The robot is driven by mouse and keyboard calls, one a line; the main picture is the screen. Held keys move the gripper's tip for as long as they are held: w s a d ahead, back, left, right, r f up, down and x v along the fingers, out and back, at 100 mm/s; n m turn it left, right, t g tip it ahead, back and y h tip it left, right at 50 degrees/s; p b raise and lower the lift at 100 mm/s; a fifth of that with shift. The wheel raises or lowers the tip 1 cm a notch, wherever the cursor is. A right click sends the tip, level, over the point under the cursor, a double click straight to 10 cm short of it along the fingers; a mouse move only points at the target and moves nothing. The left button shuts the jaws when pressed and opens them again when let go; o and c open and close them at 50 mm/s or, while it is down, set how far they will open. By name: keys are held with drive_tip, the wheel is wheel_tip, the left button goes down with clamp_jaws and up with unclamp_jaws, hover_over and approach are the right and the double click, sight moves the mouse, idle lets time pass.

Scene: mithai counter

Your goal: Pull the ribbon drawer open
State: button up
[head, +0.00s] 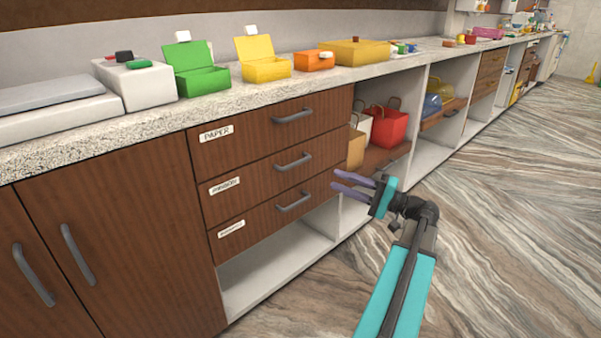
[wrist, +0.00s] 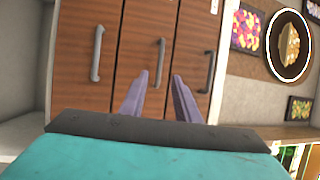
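The ribbon drawer (head: 258,177) is the middle of three stacked brown drawers, and its front is flush and shut. Its small label is hard to read. Its grey bar handle (head: 293,161) is on the right part of the front. My gripper (head: 334,179), with purple fingers, is in front of the drawers, to the right of this handle in the head view. In the wrist view, turned sideways, the middle handle (wrist: 160,62) shows beyond and between the parted fingers (wrist: 159,78). The fingers are open and empty, apart from the handle.
The PAPER drawer (head: 268,123) is above and another drawer (head: 275,207) below, both shut, with like handles. An open shelf with red bag (head: 388,127) is right. Cupboard doors (head: 115,255) are left. Boxes stand on the counter (head: 215,102). The floor (head: 490,190) is clear.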

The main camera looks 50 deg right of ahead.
sight(298, 164)
drive_tip(key=shift+s+d, duration=0.15)
drive_tip(key=b+x, duration=0.5)
drive_tip(key=x, duration=0.8)
drive_tip(key=shift+w, duration=0.35)
drive_tip(key=shift+r, duration=0.1)
clamp_jaws()
